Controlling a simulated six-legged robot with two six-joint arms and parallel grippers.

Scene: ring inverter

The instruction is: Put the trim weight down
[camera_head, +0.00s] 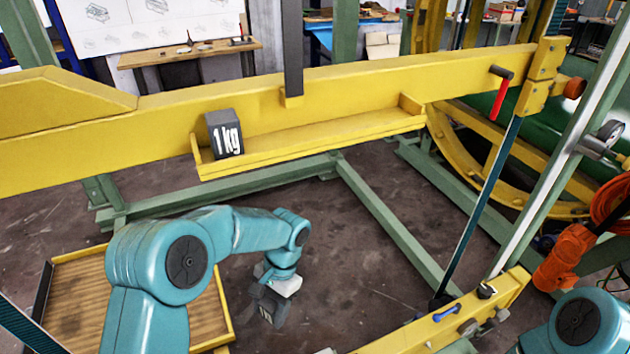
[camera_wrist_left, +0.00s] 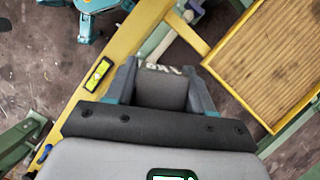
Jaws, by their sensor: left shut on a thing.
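My left gripper (camera_head: 272,288) hangs low over the floor in the head view, just right of the wood-floored tray. It is shut on a dark grey block, the trim weight (camera_head: 268,308). In the left wrist view the weight (camera_wrist_left: 162,90) sits between the two fingers of my left gripper (camera_wrist_left: 162,85), with part of a white marking at its far end. A second dark block marked 1 kg (camera_head: 224,133) stands on the left end of the yellow beam's shelf (camera_head: 320,140). My right gripper is out of view.
The wood-floored tray (camera_head: 231,318) with yellow rim is at lower left; it also shows at upper right in the wrist view (camera_wrist_left: 222,55). A yellow rail with a spirit level (camera_wrist_left: 98,75) runs beneath the gripper. A red handle (camera_head: 500,97) hangs from the beam.

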